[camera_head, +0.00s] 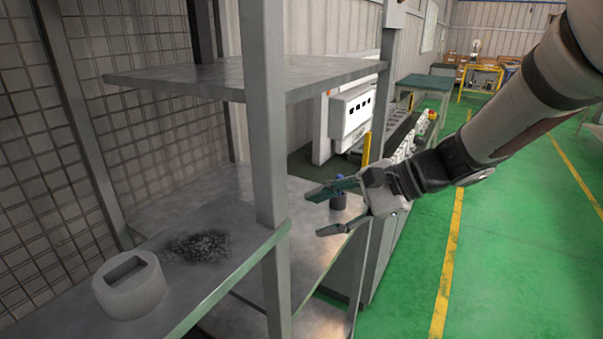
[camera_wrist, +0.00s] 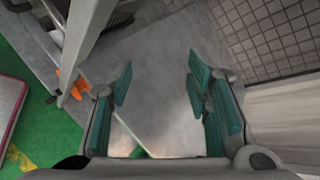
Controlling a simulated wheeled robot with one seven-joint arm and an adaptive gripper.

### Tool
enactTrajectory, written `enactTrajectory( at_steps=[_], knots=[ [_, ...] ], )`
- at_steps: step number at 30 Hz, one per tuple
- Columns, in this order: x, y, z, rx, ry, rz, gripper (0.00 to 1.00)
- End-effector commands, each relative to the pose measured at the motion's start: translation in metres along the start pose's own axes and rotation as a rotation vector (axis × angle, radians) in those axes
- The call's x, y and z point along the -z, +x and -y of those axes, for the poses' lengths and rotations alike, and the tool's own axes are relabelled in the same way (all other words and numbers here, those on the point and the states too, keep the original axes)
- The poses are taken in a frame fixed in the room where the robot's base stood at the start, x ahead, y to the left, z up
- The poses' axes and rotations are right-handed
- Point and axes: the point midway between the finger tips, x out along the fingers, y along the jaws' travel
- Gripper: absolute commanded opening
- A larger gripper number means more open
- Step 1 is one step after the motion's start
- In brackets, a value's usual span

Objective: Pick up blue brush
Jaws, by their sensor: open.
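My gripper (camera_head: 322,212) is open and empty, reaching left past the shelf rack's upright over the lower metal shelf. Its green-padded fingers also show apart in the wrist view (camera_wrist: 158,78), with only bare grey shelf surface between them. In the head view, a small dark cylinder (camera_head: 338,202) with a bit of blue (camera_head: 340,178) shows just behind the upper finger, which partly covers it. It may be the blue brush; its full shape is hidden. I cannot make out a blue brush in the wrist view.
A metal rack holds an upper shelf (camera_head: 190,80) and a lower shelf (camera_head: 205,285), with an upright post (camera_head: 263,120) near my gripper. A white block with a slot (camera_head: 130,282) and dark debris (camera_head: 198,246) lie on the lower shelf. An orange part (camera_wrist: 70,88) shows at left.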

Motion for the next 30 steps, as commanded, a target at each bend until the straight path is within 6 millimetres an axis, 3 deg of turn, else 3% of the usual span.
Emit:
enactTrajectory(
  at_steps=[1, 5, 9, 15, 18, 21, 30],
  knots=[
    [0.027, 0.009, 0.011, 0.065, 0.094, 0.031, 0.45],
    [0.085, 0.019, 0.043, 0.248, 0.315, 0.104, 0.45],
    [0.16, 0.019, 0.068, 0.462, 0.549, 0.173, 0.45],
    [0.256, 0.008, 0.079, 0.725, 0.808, 0.238, 0.45],
    [0.285, 0.002, 0.079, 0.806, 0.881, 0.255, 0.45],
    [0.299, -0.002, 0.078, 0.848, 0.916, 0.262, 0.45],
    [0.308, 0.027, 0.111, 0.854, 0.922, 0.265, 0.45]
  ],
)
